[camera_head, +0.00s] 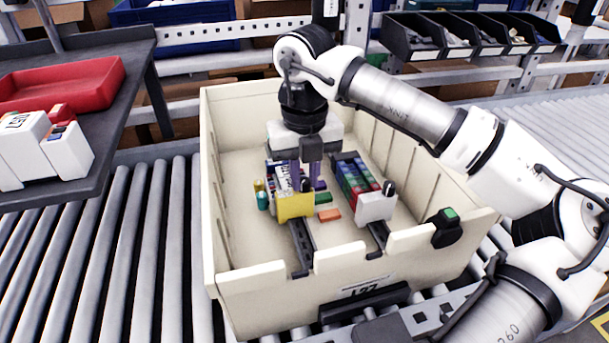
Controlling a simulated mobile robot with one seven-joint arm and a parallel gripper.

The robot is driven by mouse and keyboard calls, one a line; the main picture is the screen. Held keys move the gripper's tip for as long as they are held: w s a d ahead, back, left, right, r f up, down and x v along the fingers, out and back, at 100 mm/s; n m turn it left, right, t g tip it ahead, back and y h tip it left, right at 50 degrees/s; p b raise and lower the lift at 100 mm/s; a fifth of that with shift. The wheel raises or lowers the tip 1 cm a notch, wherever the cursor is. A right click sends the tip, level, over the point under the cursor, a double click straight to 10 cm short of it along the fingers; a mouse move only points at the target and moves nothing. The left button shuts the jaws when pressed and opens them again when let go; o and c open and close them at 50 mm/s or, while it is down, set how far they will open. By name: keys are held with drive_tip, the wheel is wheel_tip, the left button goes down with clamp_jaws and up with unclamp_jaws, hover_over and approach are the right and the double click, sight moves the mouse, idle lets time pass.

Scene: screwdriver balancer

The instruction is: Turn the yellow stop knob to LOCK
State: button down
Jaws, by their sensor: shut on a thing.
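The yellow stop (294,206) sits at the front end of the left rail inside the cream tote. Its small dark knob (306,186) stands up on top, partly covered by my gripper. My gripper (307,179) points down into the tote, its fingers shut at the knob. I cannot read any LOCK mark or which way the knob is turned.
A second rail holds red and green pieces behind a white stop (375,206) with a dark knob. Small loose pieces, including an orange block (330,216), lie on the tote floor. The tote's walls (232,285) surround my gripper. A black box with a green top (446,228) sits on the rim.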

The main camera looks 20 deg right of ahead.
sight(304, 181)
idle(0.4)
drive_tip(key=c, duration=1.3)
unclamp_jaws()
wheel_tip(304, 181, up, 14)
drive_tip(key=shift+p, duration=0.35)
drive_tip(key=shift+f, duration=0.1)
